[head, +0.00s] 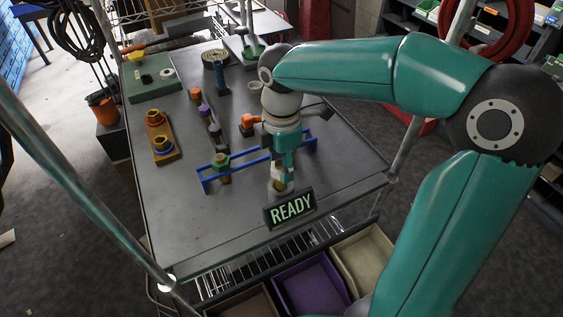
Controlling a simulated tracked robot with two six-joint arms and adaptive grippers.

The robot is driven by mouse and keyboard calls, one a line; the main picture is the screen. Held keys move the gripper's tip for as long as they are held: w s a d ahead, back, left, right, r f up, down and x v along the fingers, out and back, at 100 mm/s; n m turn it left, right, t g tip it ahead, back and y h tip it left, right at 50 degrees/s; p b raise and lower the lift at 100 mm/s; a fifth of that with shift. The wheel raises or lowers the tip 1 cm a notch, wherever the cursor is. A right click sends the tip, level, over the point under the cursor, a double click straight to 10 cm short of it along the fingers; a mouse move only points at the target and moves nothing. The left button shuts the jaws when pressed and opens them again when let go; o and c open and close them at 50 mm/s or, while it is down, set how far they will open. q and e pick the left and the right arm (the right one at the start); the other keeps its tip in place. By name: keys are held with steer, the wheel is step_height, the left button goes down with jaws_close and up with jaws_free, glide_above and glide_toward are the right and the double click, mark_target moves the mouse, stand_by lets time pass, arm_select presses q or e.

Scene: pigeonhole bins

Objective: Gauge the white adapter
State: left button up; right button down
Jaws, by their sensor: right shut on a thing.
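My right gripper (284,162) points down over the front of the grey table (190,225). It is shut on a small fitting with a whitish part and a brass part, which looks like the white adapter (278,172). The gripper hides much of it, and I cannot tell whether its lower end touches anything. A wooden board (167,157) carries two brass pieces, with orange and blue rings. My left gripper is not in view.
A READY sign (290,208) stands close in front of the gripper. Several coloured fittings (204,110) stand in a row, with an orange piece (249,121) to their right. A purple bin (312,290) and a beige bin (365,257) sit below the table edge. The table's front left is clear.

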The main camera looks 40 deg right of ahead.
mark_target(281, 166)
steer(key=shift+f+b, duration=0.95)
steer(key=shift+f, duration=0.4)
steer(key=c, duration=0.5)
jaws_free()
steer(key=shift+r, duration=0.1)
steer(key=shift+c, duration=0.2)
step_height(281, 166, up, 6)
steer(key=p, duration=0.5)
steer(key=shift+p, duration=0.3)
step_height(281, 166, up, 12)
